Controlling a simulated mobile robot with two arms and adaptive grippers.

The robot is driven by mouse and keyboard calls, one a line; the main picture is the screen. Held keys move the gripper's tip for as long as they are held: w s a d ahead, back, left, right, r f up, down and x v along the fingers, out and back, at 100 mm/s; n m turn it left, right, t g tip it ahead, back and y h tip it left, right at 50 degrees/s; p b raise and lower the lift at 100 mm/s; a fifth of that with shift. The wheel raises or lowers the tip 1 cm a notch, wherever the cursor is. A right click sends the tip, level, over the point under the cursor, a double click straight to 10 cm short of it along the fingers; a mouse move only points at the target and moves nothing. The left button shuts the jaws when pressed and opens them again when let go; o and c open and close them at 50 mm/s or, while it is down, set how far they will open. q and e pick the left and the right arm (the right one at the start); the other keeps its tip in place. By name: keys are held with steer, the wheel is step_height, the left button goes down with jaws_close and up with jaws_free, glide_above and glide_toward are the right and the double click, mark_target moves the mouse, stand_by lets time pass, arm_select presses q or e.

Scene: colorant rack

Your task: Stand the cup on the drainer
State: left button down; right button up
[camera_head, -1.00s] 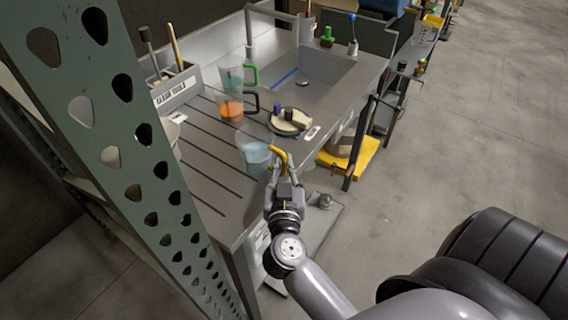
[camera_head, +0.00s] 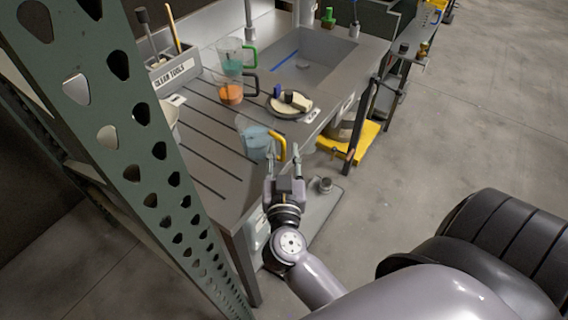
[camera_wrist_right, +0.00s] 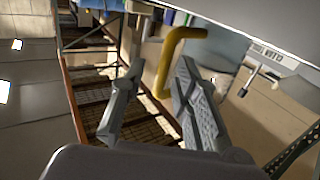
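A clear cup with pale blue contents and a yellow handle (camera_head: 254,138) stands on the ribbed steel drainer (camera_head: 205,165), near its front edge. Its yellow handle also shows in the right wrist view (camera_wrist_right: 172,58). My right gripper (camera_head: 284,150) is just in front of the cup, fingers apart and empty. In the right wrist view my right gripper (camera_wrist_right: 160,85) is open, and the handle shows beyond and between its fingertips; I cannot tell whether they touch. My left gripper is not in view.
Cups with an orange fill (camera_head: 231,93) and a green handle (camera_head: 234,62) stand farther back on the drainer. A round dish (camera_head: 290,104) lies near the sink (camera_head: 315,62). A "Clean tools" box (camera_head: 176,75) is at the back left. A perforated green post (camera_head: 150,150) crosses the left side.

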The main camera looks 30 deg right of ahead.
steer(key=b+v, duration=0.1)
steer(key=v, duration=0.8)
steer(key=shift+s+a, duration=0.25)
steer(key=shift+s, duration=0.1)
